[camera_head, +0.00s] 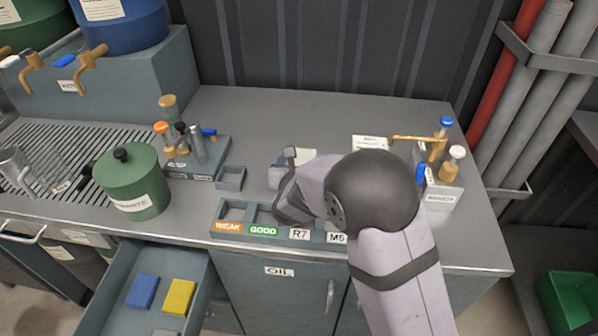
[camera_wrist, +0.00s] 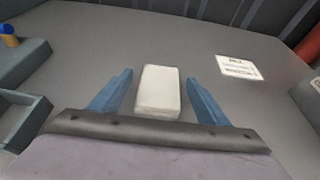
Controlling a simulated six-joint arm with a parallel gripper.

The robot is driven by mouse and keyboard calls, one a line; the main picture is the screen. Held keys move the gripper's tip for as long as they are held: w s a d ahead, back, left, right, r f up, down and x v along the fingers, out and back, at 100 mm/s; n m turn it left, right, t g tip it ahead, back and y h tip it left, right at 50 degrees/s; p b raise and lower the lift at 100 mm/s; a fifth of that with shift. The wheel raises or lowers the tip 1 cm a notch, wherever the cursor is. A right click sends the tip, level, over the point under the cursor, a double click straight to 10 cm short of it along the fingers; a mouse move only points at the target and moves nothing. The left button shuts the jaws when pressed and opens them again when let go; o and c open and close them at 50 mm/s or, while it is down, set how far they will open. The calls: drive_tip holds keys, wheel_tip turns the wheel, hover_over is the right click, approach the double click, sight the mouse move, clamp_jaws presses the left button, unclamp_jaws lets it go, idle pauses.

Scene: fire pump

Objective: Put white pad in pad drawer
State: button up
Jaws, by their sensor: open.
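The white pad (camera_wrist: 158,92) lies flat on the grey counter. In the head view the white pad (camera_head: 300,157) shows only in part, behind my gripper. My gripper (camera_wrist: 158,85) is open, with one blue finger on each side of the pad and a gap at both sides. In the head view my gripper (camera_head: 283,165) is partly hidden by my wrist. The pad drawer (camera_head: 128,262) is pulled open below the counter at the lower left. It holds a blue pad (camera_head: 143,291) and a yellow pad (camera_head: 179,297), with a grey item partly cut off at the bottom edge.
A labelled tray (camera_head: 235,222) runs along the counter's front edge. A green pot (camera_head: 132,183) and a tool block (camera_head: 190,160) stand to the left. A bottle rack (camera_head: 440,185) is at right. A paper label (camera_wrist: 238,67) lies right of the pad.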

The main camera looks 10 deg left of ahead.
drive_tip(key=b+v, duration=0.1)
drive_tip(key=v, duration=0.9)
drive_tip(key=shift+r, duration=0.1)
drive_tip(key=shift+o, duration=0.5)
drive_tip(key=shift+s+r, duration=0.2)
drive_tip(key=shift+s, duration=0.35)
drive_tip(key=shift+w+a+f+b, duration=0.2)
drive_tip(key=shift+w+f+b, duration=0.15)
drive_tip(key=shift+w+f, duration=0.7)
drive_tip(key=shift+d+p+x, duration=0.15)
drive_tip(key=shift+p+x, duration=0.25)
drive_tip(key=shift+x, duration=1.1)
drive_tip(key=shift+d+p+x, duration=0.1)
drive_tip(key=shift+p+x, duration=0.3)
drive_tip(key=shift+x, duration=1.05)
drive_tip(key=shift+w+f, duration=0.2)
drive_tip(key=shift+w, duration=0.35)
